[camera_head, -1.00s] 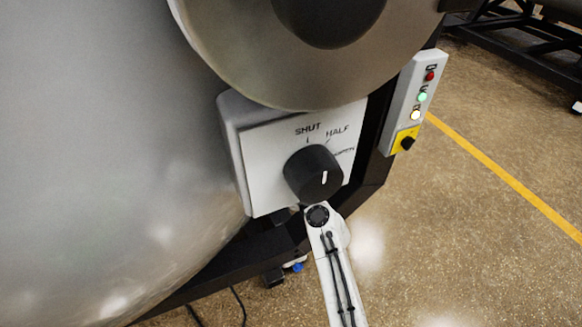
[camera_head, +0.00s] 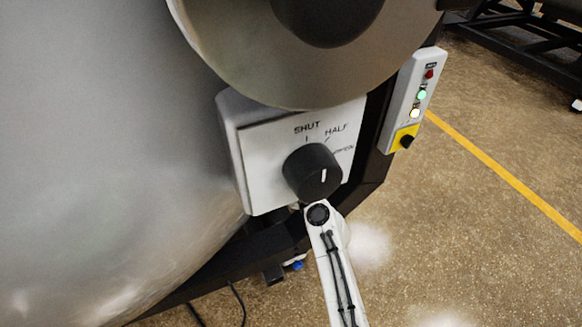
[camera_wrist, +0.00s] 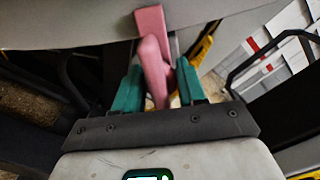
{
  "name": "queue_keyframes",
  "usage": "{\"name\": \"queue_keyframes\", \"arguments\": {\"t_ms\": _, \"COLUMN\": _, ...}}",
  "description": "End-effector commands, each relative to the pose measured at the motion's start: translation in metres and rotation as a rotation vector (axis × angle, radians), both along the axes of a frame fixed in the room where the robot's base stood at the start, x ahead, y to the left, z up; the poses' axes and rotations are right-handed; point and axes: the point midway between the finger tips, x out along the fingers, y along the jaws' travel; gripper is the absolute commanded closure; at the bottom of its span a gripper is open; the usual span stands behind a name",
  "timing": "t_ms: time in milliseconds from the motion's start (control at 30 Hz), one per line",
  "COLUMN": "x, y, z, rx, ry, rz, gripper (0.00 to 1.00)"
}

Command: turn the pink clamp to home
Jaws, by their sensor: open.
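The pink clamp (camera_wrist: 154,62) shows in the wrist view. It has an upper block against a grey surface and a longer arm that reaches down toward my gripper. My gripper (camera_wrist: 160,78) has two teal fingers, one on each side of the pink arm. The fingers are open, with a narrow gap visible on the left side; whether the right finger touches the clamp I cannot tell. The clamp's lower end is hidden behind the gripper body. Neither the clamp nor my gripper can be made out in the head view.
In the head view, a grey panel (camera_head: 262,160) marked SHUT, HALF and OPEN carries a black knob (camera_head: 310,172). A control box (camera_head: 412,100) with lamps hangs to its right. The large furnace body (camera_head: 100,150) fills the left. Open floor lies at the right.

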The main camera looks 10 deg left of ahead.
Motion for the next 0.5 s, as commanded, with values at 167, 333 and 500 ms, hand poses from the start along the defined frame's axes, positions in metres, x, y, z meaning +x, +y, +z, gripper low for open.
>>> {"name": "queue_keyframes", "arguments": {"t_ms": 167, "x": -0.015, "y": -0.01, "z": 0.001, "rx": -0.001, "ry": 0.002, "rz": -0.001, "gripper": 0.6}}
{"name": "queue_keyframes", "arguments": {"t_ms": 333, "x": -0.04, "y": -0.027, "z": 0.001, "rx": -0.002, "ry": 0.002, "rz": 0.0, "gripper": 0.6}}
{"name": "queue_keyframes", "arguments": {"t_ms": 500, "x": -0.064, "y": -0.044, "z": 0.0, "rx": -0.002, "ry": 0.002, "rz": 0.0, "gripper": 0.6}}
